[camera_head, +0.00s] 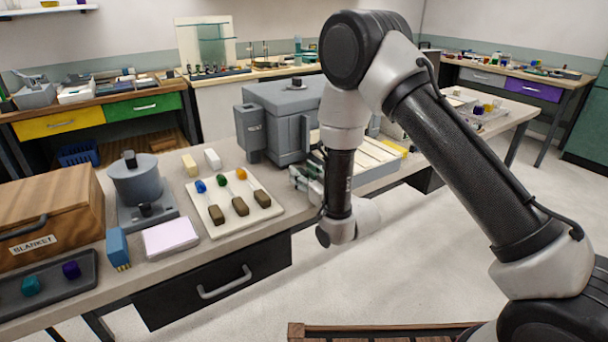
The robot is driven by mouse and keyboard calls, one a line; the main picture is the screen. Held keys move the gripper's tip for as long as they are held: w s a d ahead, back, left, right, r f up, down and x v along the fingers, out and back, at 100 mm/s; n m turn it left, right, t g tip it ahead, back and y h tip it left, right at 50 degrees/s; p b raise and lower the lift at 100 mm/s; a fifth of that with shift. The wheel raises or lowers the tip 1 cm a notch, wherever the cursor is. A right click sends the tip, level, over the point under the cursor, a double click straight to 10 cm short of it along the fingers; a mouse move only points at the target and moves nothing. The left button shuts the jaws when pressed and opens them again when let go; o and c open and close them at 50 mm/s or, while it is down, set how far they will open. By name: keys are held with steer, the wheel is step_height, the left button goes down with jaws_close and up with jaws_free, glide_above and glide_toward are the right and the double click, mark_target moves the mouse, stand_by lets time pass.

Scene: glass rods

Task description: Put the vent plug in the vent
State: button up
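A grey kiln-like box (290,112) stands on the long bench, with a smaller grey box (251,134) at its left side. I cannot make out the vent or its opening on it. I cannot identify the vent plug for certain; two small pale blocks, one cream (189,165) and one white (212,158), lie on the bench left of the grey box. My gripper (298,182) is at the bench's front edge, in front of the grey box and right of the rod tray. My wrist partly hides it, and whether it holds anything is unclear.
A pale tray (222,222) holds three rods with coloured tips and brown ends. Left of it are a grey pot-like device (137,182), a pink-white pad (171,237), a blue brush (118,247), a wooden blanket box (45,205) and a dark tray (48,283).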

steer(key=shift+r, duration=0.2)
steer(key=shift+o, duration=0.5)
steer(key=v, duration=0.7)
steer(key=shift+r, duration=0.3)
step_height(320, 180, up, 10)
steer(key=w, duration=0.1)
steer(key=f+g, duration=0.1)
steer(key=f, duration=0.1)
steer(key=f+g+h, duration=0.1)
steer(key=f, duration=0.1)
steer(key=s+f+g+h, duration=0.1)
steer(key=f, duration=0.1)
steer(key=shift+f+g, duration=0.4)
steer(key=x, duration=0.7)
steer(key=shift+d+f, duration=0.1)
steer(key=shift+f, duration=0.35)
jaws_close()
